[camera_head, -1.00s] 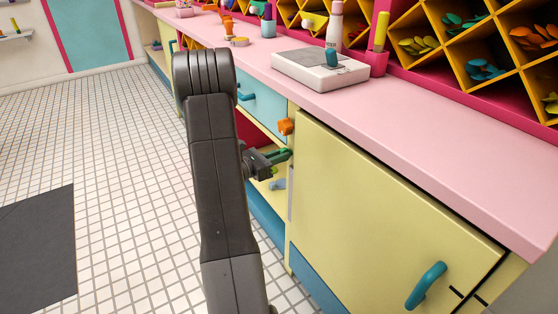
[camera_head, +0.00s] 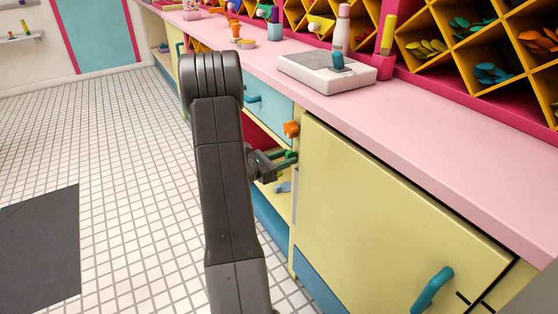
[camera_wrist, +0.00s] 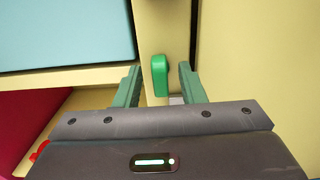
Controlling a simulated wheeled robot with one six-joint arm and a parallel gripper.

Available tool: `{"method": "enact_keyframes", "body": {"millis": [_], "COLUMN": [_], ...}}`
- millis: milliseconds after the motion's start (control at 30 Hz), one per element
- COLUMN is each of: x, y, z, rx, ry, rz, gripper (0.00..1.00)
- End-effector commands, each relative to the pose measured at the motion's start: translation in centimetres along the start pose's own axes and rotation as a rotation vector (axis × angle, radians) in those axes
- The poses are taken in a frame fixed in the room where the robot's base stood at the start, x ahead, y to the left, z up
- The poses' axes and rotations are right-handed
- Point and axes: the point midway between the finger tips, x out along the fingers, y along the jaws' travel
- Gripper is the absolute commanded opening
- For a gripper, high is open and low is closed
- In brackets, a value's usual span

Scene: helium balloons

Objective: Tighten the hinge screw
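A green knob (camera_wrist: 160,76), which looks like the hinge screw's head, sits on the pale yellow cabinet post (camera_wrist: 165,30) in the wrist view. My gripper (camera_wrist: 157,84) is open, with one green finger on each side of the knob and gaps showing on both sides. In the head view my gripper (camera_head: 284,161) is at the post, left of the yellow door (camera_head: 390,210); the knob is hard to tell from the green fingers there. An orange knob (camera_head: 291,129) sits above the gripper on the post.
A blue drawer (camera_head: 266,103) is left of the post, above an open shelf holding a grey-blue item (camera_head: 283,187). The pink counter (camera_head: 430,125) overhangs the cabinet and carries a white device (camera_head: 325,72).

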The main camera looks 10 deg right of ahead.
Motion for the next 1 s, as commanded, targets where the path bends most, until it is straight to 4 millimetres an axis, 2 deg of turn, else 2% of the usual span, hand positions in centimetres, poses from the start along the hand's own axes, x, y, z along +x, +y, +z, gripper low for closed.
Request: {"method": "enact_keyframes", "body": {"millis": [167,700,1000], "x": [-1.5,-11.0,-13.6], "y": [0.1,0.1,0.0], "z": [0.1,0.1,0.0], "rx": [-0.001,-0.001,-0.001], "ry": [0.001,0.0,0.0], "rz": [0.004,0.005,0.002], "gripper": [0.36,0.36,0.36]}}
